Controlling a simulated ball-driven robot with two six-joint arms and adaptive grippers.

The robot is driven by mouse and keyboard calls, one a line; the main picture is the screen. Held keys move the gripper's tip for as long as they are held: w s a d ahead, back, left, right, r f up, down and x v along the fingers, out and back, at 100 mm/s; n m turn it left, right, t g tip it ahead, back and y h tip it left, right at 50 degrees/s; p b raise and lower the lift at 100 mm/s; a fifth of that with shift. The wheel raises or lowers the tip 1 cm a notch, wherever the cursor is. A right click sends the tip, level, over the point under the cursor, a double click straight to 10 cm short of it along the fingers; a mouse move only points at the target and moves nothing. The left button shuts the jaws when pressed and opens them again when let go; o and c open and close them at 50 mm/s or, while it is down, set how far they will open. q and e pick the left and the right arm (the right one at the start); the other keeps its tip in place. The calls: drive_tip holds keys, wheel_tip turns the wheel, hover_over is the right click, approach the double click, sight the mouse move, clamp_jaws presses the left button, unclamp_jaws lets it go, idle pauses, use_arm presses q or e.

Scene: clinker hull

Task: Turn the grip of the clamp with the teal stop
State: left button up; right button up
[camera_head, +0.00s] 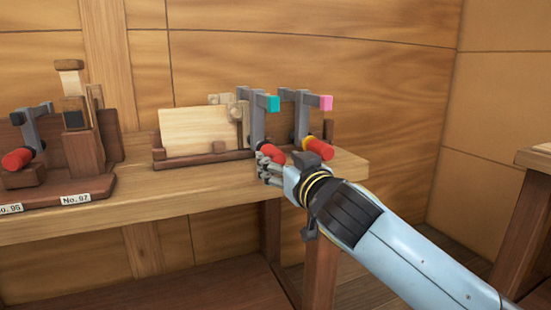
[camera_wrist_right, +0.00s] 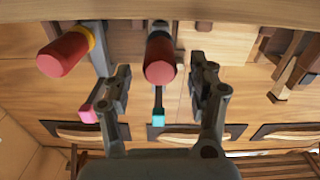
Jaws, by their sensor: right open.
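The clamp with the teal stop (camera_head: 273,103) stands on the bench, a grey frame with a red grip (camera_head: 272,152) low at its front. Beside it on the right is a similar clamp with a pink stop (camera_head: 326,102), its red grip (camera_head: 320,148) ringed in yellow. My right gripper (camera_head: 268,170) is open right in front of the teal clamp's grip and partly hides it. In the right wrist view, the red grip (camera_wrist_right: 160,60) lies between the spread fingers, with no clear contact; the teal stop (camera_wrist_right: 158,117) shows farther off. My left gripper is out of view.
A wooden rack with a pale board (camera_head: 195,130) stands left of the clamps. Farther left is another grey clamp (camera_head: 30,130) with a red grip, near a wooden stand with number labels (camera_head: 75,199). The bench front (camera_head: 140,210) is clear.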

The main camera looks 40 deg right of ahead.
drive_tip(key=shift+x, duration=1.5)
drive_tip(key=c, duration=1.1)
drive_tip(key=shift+c, duration=0.2)
drive_tip(key=shift+n, duration=0.4)
drive_tip(key=n+p, duration=0.1)
drive_tip(key=n, duration=0.1)
drive_tip(key=shift+n+p, duration=0.3)
drive_tip(key=shift+p, duration=0.1)
drive_tip(key=n+p, duration=0.1)
drive_tip(key=n, duration=0.4)
drive_tip(key=shift+p, duration=0.4)
drive_tip(key=shift+a, duration=0.1)
